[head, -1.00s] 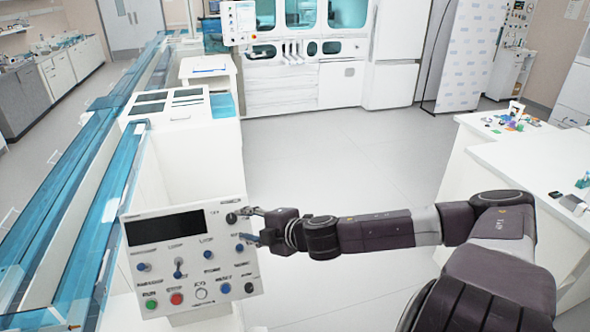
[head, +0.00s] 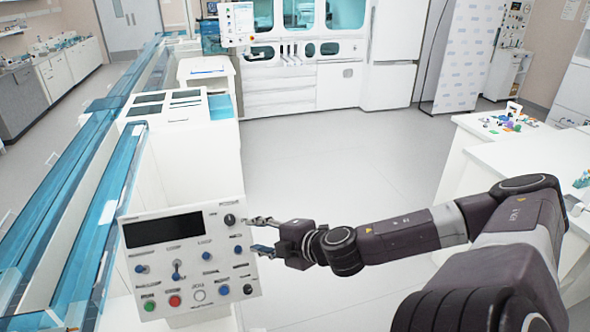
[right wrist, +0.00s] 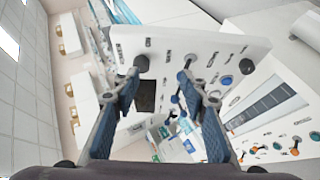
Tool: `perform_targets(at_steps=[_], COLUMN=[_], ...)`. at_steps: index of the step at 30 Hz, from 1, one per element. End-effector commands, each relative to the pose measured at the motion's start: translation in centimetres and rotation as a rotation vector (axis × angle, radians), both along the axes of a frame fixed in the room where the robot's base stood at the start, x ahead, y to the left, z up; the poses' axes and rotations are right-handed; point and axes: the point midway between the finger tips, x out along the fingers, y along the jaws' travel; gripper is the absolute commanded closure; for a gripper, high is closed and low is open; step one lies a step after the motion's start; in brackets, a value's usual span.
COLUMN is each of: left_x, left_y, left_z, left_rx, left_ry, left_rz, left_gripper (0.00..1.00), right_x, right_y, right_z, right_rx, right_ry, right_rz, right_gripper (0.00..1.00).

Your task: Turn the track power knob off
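The white control panel (head: 190,262) has a dark display, several small knobs and coloured buttons. A black knob (head: 230,220) sits at its top right corner; its label is too small to read. This knob also shows in the right wrist view (right wrist: 141,63), by the tip of the left-hand finger. My right gripper (head: 256,235) is open and empty, just right of the panel's edge, fingers pointing at it. In the right wrist view its fingers (right wrist: 160,78) are spread apart. The knob's setting is unclear. My left gripper is not in view.
A blue-covered track (head: 75,225) runs along the left. A white cabinet (head: 190,160) stands behind the panel. A white counter (head: 540,160) with small items is at the right. The floor between is clear.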

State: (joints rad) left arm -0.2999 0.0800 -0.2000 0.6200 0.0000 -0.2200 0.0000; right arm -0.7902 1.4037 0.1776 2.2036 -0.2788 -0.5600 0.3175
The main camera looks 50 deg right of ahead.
Motion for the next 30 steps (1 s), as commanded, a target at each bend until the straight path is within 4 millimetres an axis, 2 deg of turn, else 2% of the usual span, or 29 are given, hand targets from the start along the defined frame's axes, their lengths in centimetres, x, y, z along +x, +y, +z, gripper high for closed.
perform_targets(at_steps=[8,21,30], left_x=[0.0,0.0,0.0], left_y=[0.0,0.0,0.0], left_z=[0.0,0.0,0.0], left_rx=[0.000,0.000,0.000], left_ry=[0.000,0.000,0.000], left_rz=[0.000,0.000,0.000], left_gripper=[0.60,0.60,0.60], right_x=[-2.8,-8.7,-10.8], right_y=[0.0,-0.4,-0.5], right_z=[-0.2,0.0,-0.1], right_rx=[0.009,0.004,0.003], right_ry=[0.004,0.002,0.005], right_rz=[-0.002,-0.005,-0.003], right_gripper=[0.60,0.60,0.60])
